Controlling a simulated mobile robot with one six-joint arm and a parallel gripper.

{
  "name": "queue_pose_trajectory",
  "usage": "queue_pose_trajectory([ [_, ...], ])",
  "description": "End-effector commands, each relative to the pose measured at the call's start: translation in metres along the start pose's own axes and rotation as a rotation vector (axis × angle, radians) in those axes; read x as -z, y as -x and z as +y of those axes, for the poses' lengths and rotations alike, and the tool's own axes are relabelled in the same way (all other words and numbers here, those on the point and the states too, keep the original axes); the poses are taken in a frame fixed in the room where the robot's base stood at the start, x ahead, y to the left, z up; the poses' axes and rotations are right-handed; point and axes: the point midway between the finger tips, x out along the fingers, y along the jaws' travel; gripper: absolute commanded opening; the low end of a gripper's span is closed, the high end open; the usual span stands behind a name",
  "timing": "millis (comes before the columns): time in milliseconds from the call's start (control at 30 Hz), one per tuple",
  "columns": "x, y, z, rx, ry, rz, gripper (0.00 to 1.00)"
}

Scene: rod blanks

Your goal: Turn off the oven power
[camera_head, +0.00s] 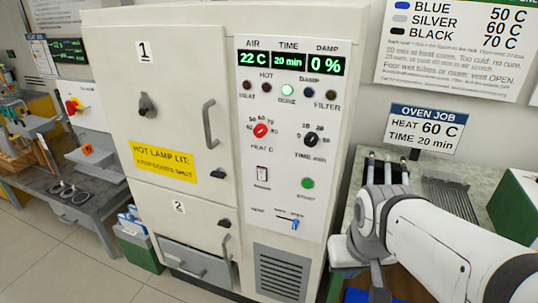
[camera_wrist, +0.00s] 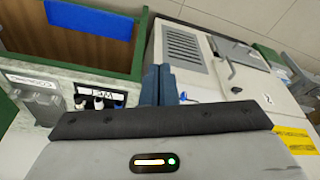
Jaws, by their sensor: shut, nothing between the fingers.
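The oven (camera_head: 180,60) is a cream cabinet with two closed doors. Its white panel (camera_head: 285,255) reads AIR 22 C, TIME 20 min, DAMP 0 %. The DONE lamp (camera_head: 287,90) glows green; the other lamps look dark. A small rocker switch (camera_head: 262,173) sits below the red heat knob (camera_head: 260,130); its label and position are too small to read. A green button (camera_head: 307,183) is right of it. My gripper (camera_wrist: 160,82) shows dark blue fingers shut together and empty in the wrist view, apart from the oven. In the head view my arm is right of the panel.
A black time knob (camera_head: 310,139) and blue slider (camera_head: 295,224) are also on the panel. A worktop with dark rods (camera_head: 387,168) and a green-sided crate (camera_head: 515,215) stands right of the oven. A grey bench (camera_head: 85,190) is at left. Floor is clear in front.

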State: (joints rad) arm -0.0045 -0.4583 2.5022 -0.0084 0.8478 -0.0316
Motion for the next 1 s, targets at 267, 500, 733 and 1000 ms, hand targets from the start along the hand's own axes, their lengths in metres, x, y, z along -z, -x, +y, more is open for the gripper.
queue_pose_trajectory([
  [267,0.089,-0.049,-0.014,-0.054,0.408,0.256,0.00],
  [500,0.165,-0.090,-0.040,-0.183,0.845,0.563,0.00],
  [733,0.204,-0.114,-0.081,-0.359,1.223,0.870,0.00],
  [1000,0.207,-0.117,-0.122,-0.652,1.499,1.207,0.00],
])
